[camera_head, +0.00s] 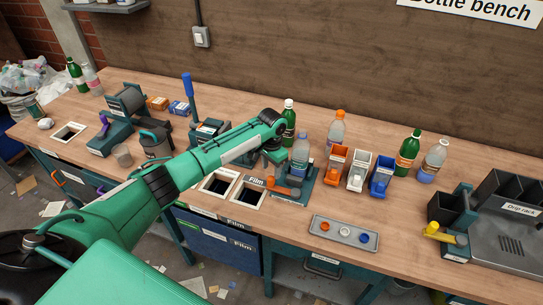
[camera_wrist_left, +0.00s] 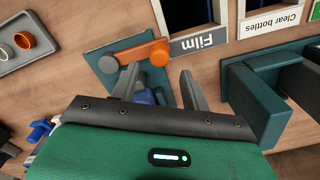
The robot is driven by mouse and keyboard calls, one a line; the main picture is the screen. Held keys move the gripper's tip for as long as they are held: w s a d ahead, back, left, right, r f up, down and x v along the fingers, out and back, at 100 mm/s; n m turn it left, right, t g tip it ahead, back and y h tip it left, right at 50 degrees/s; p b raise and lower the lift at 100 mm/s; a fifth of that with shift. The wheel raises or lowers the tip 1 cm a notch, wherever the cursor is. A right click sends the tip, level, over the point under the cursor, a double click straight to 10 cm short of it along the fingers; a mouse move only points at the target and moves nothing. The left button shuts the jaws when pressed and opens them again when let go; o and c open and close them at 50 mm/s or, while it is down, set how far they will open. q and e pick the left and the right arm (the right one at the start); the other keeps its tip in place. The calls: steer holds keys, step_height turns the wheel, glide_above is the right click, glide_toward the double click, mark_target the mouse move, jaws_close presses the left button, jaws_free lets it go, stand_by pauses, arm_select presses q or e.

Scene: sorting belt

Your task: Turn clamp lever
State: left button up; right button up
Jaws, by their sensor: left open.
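The orange clamp lever (camera_head: 277,190) is at the front left of a teal clamp base (camera_head: 298,198) on the bench. A clear bottle with a blue cap (camera_head: 301,151) stands upright at this clamp. In the wrist view the orange lever (camera_wrist_left: 142,53) lies across the picture, with a round orange end and a grey knob. My left gripper (camera_head: 278,156) is above and behind the clamp, beside the bottle. Its two grey fingers (camera_wrist_left: 160,76) are apart, tips close to the lever; contact cannot be told. My right gripper is out of view.
Left of the clamp are bench openings, one with a Film label (camera_head: 256,181). A grey tray with caps (camera_head: 344,233) lies in front right. Orange, white and blue bins (camera_head: 356,171) and several bottles stand behind. A drip rack (camera_head: 508,235) is at right.

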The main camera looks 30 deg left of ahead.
arm_select(q)
step_height(320, 180, up, 8)
steer(key=b, duration=0.1)
steer(key=shift+f, duration=0.1)
stand_by(0.4)
